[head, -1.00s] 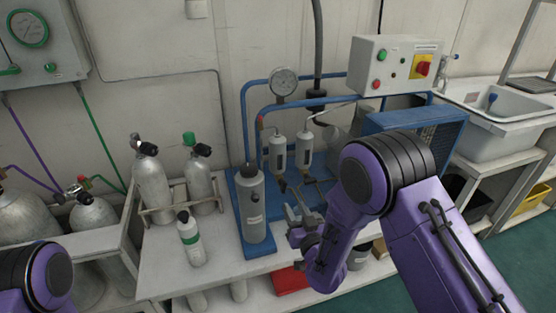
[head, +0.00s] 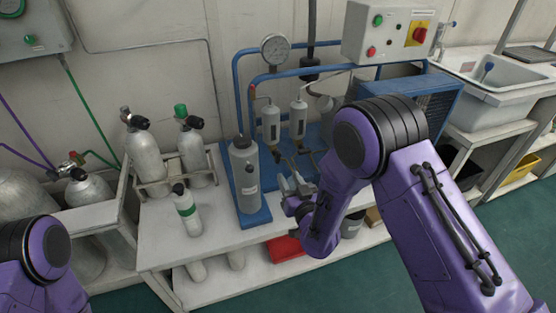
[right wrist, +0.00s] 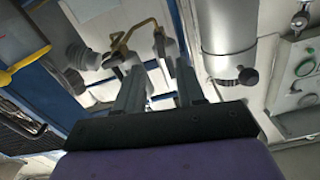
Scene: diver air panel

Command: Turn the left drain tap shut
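Two pale filter bottles stand side by side on the blue panel in the head view: the left one (head: 271,124) and the right one (head: 298,118). A dark drain fitting (head: 279,158) shows below the left bottle; its handle angle is too small to tell. My right gripper (head: 290,183) is just below and in front of these fittings, partly hidden by my forearm. In the right wrist view its two fingers (right wrist: 158,82) stand apart with nothing clearly between them. A dark lever-like part shows close to the right fingertip. My left gripper is out of view.
A grey cylinder (head: 246,178) stands left of my right gripper, close by. A gauge (head: 275,49) and blue pipes rise behind. A control box (head: 390,33) is at upper right.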

